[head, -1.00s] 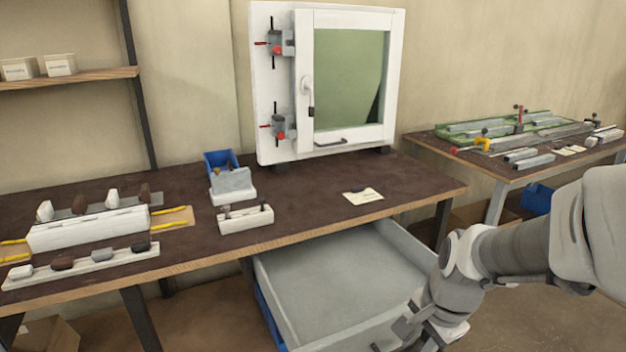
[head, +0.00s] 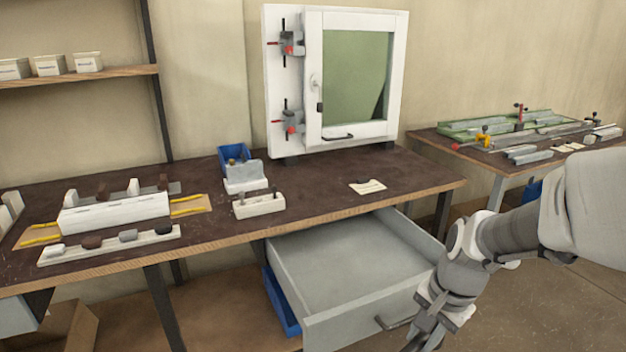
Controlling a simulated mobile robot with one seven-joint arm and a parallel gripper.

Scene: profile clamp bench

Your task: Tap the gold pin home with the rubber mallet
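I cannot make out the gold pin or the rubber mallet in the head view. My gripper (head: 428,332) is at the bottom right, partly cut off by the lower edge, and looks empty as far as it shows; its fingers are too unclear to judge. It is just right of the handle (head: 397,321) of an open grey drawer (head: 335,268) under the bench. The drawer's visible floor looks bare. A white framed window (head: 312,110) with two red-handled clamps (head: 291,122) stands upright at the back of the bench (head: 320,190).
White racks (head: 115,212) with blocks fill the bench's left part. A card (head: 368,187) lies near the front edge. A second table (head: 500,165) with green-edged fixtures stands right. The bench's middle is mostly clear.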

